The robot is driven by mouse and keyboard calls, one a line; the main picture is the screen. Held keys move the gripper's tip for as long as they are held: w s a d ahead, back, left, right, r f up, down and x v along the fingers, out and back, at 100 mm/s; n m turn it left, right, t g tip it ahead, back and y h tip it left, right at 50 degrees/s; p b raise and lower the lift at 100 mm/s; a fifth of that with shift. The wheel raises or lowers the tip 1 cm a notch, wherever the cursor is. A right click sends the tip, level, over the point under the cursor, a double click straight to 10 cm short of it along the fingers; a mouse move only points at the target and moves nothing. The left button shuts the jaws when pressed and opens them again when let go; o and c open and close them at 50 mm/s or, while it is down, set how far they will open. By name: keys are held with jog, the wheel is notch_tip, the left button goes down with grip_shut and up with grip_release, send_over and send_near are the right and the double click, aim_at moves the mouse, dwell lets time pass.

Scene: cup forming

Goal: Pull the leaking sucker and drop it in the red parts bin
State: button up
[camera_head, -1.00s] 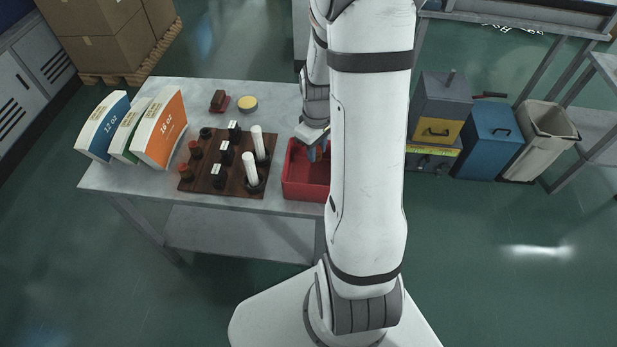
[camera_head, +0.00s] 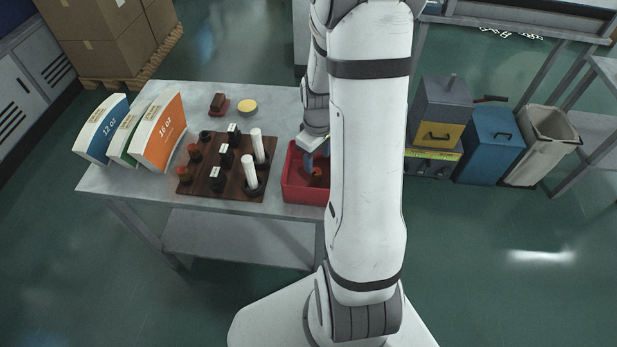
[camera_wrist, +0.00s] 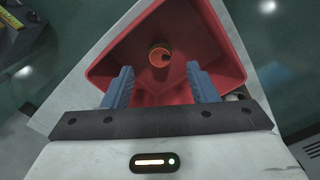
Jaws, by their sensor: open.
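The red parts bin (camera_head: 304,198) stands at the right end of the table, partly hidden behind my arm; its red walls also fill the wrist view (camera_wrist: 222,50). A small orange-brown sucker (camera_head: 316,174) lies inside on the bin floor, and it shows in the wrist view (camera_wrist: 160,54) as a round orange piece with a dark spot at its edge. My gripper (camera_wrist: 160,68) is over the bin with its blue fingers spread wide. Nothing is between the fingers, and the sucker is beyond them. In the head view my gripper (camera_head: 316,157) is partly covered by my arm.
A dark brown board (camera_head: 222,190) left of the bin holds reddish-brown pieces, labelled black pieces and two white cylinders (camera_head: 250,170). Large cup-size books or blanks (camera_head: 160,135) stand at the table's left. A yellow-topped round tin (camera_head: 247,107) sits at the back.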

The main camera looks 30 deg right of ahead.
notch_tip(320, 180, up, 8)
dwell(0.5)
jog(key=s+a+r+m+t, duration=0.2)
jog(key=s+a+r+m, duration=0.2)
jog(key=s+a+r, duration=0.7)
jog(key=shift+s+a+r+t, duration=0.2)
jog(key=shift+s+a+t, duration=0.2)
jog(key=shift+s+a, duration=0.55)
